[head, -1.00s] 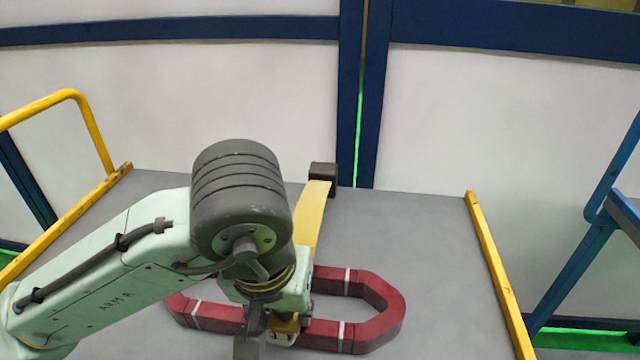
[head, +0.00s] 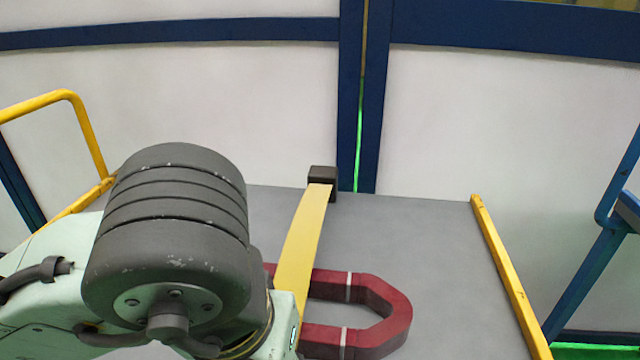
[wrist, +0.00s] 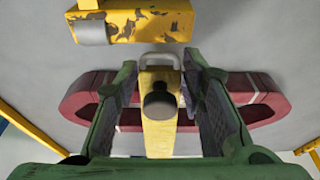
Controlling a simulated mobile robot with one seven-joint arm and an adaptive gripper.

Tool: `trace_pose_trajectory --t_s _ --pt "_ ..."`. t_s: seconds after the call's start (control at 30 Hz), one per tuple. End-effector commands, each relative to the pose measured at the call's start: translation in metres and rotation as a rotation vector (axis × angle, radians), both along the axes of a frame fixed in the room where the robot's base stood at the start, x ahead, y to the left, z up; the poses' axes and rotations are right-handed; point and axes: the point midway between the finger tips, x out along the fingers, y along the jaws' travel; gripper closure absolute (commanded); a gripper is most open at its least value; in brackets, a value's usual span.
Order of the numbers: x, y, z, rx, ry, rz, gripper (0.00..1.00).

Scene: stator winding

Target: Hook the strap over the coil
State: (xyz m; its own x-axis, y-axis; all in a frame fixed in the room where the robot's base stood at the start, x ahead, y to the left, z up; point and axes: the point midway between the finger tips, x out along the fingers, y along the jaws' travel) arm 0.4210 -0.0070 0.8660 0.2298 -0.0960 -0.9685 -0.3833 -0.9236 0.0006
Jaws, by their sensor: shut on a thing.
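The red coil (head: 385,300) is a long loop with white bands, lying flat on the grey table. My arm hides its left part in the head view. It also shows in the wrist view (wrist: 262,100), beyond my fingers. The yellow strap (head: 305,245) runs from a dark block at the back, across the coil's far side, and disappears behind my arm. In the wrist view the strap (wrist: 159,135) lies between my gripper's green fingers (wrist: 163,100), with a dark round knob and a pale metal loop (wrist: 160,58) on it. My gripper is shut on the strap; the head view hides it.
The dark block (head: 322,177) stands at the table's back edge. A worn yellow block (wrist: 133,22) with a grey roller shows at the top of the wrist view. Yellow rails (head: 510,275) edge the table. The table right of the coil is clear.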

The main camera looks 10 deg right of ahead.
Motion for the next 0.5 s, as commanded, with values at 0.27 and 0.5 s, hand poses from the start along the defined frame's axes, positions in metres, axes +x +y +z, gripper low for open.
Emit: trace_pose_trajectory --t_s 0.27,0.5 --pt "-0.0032 0.0019 -0.0016 0.009 0.006 -0.004 0.92" --pt "-0.0096 0.005 -0.0031 0.008 0.005 -0.003 0.95"
